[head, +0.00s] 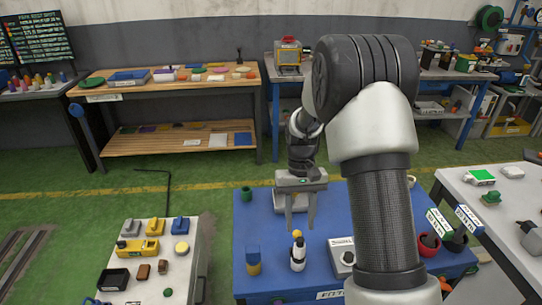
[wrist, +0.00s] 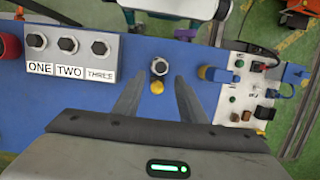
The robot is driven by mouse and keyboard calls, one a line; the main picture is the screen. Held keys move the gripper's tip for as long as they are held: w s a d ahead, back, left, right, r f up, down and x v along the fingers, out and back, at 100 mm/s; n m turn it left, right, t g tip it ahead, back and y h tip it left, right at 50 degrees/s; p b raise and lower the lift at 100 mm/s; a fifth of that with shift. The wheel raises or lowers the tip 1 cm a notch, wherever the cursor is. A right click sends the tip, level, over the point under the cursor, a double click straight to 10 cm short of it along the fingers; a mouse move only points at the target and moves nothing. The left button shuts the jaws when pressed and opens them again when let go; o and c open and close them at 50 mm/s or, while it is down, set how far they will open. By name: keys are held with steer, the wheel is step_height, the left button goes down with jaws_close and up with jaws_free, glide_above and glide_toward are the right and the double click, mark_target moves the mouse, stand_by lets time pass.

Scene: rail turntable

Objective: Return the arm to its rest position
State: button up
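My gripper (head: 299,224) hangs pointing down over the blue table (head: 330,205), with its two fingers apart and nothing between them. In the wrist view my gripper (wrist: 161,84) also shows open, with both fingers spread above the blue surface. A small white-and-black piece with a yellow part (head: 298,253) stands on the table in front of the gripper. From above, a dark-topped knob-like piece (wrist: 159,67) appears between the fingertips but lower, apart from them. My arm reaches forward, bent at the elbow, and covers part of the blue table.
A switch box labelled ONE, TWO, THREE (wrist: 70,56) stands on the blue table, with a blue-and-yellow piece (head: 253,260) nearby. A white table with small parts (head: 150,272) is at left, another (head: 478,205) at right. A wooden workbench (head: 165,85) stands behind, with green floor between.

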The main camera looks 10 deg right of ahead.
steer(key=s+r+t, duration=0.2)
steer(key=s+r, duration=0.1)
steer(key=r, duration=0.5)
steer(key=s+r+t, duration=0.2)
steer(key=s+r, duration=0.2)
steer(key=r, duration=0.5)
steer(key=s+r+t, duration=0.4)
steer(key=s+r, duration=0.3)
steer(key=s, duration=0.6)
steer(key=shift+s, duration=0.55)
steer(key=shift+c, duration=0.9)
steer(key=shift+s+d, duration=0.1)
steer(key=shift+d, duration=0.05)
